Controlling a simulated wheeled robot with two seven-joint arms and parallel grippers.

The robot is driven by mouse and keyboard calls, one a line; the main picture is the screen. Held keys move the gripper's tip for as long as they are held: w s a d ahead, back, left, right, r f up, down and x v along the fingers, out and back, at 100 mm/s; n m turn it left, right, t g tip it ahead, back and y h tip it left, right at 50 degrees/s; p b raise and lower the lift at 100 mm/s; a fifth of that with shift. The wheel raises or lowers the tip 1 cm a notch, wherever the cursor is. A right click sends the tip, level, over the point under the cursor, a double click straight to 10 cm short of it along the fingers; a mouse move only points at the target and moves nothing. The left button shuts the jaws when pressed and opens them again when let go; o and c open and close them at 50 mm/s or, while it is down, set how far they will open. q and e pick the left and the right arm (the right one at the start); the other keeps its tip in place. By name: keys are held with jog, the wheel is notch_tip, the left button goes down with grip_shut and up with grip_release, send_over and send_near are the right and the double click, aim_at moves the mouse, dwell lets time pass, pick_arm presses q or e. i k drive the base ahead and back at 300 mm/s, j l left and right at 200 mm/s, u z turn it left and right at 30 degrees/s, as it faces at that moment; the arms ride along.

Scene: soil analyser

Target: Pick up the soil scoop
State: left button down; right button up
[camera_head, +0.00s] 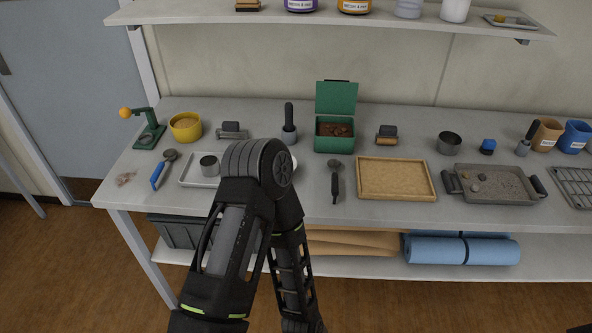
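Two scoop-like tools lie on the table, and I cannot tell for sure which is the soil scoop. A dark scoop (335,182) with a round head lies in front of the green box, its handle toward the front edge. A blue-handled tool (162,170) with a grey round head lies at the far left. The open green box (334,143) holds brown soil. One of my black arms is bent across the middle, its elbow over the front of the table, just left of the dark scoop. Neither gripper is in view.
A metal tray (190,181) with a small cup is partly hidden by my arm. A sand-coloured tray (395,198) and a grey handled tray (497,198) stand to the right. A yellow bowl (186,136) stands at left. A shelf (330,20) spans above.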

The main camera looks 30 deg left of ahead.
aim_at(334, 165)
jog(key=u, duration=0.8)
